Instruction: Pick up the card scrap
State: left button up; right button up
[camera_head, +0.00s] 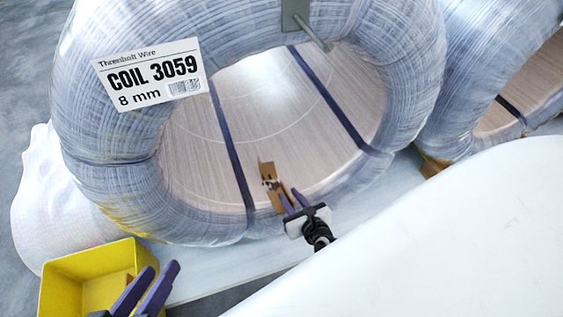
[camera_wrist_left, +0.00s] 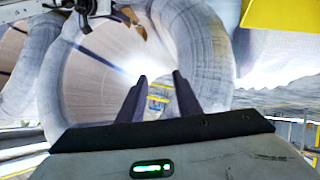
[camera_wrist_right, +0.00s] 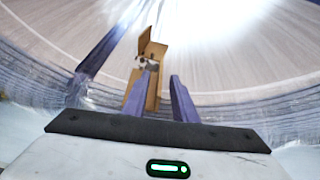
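The card scrap (camera_head: 268,172) is a bent brown piece with a dark and white mark. It stands inside the lower part of the wrapped coil, beside a dark strap. In the right wrist view the card scrap (camera_wrist_right: 153,50) is ahead of my fingers, partly behind the left-hand one. My right gripper (camera_head: 290,194) is open, with its purple fingertips close to the scrap's right side. I cannot tell whether they touch. My left gripper (camera_head: 162,267) is open and empty at the bottom left, by the yellow bin (camera_head: 60,270).
The wrapped coil (camera_head: 90,120) bears a white label (camera_head: 150,75) reading COIL 3059. Another coil (camera_head: 470,70) stands to the right, with a brown piece (camera_head: 432,165) at its foot. A metal arm (camera_head: 305,22) projects at the top. White sheeting (camera_head: 45,200) lies at the left.

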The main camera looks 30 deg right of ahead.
grip_shut()
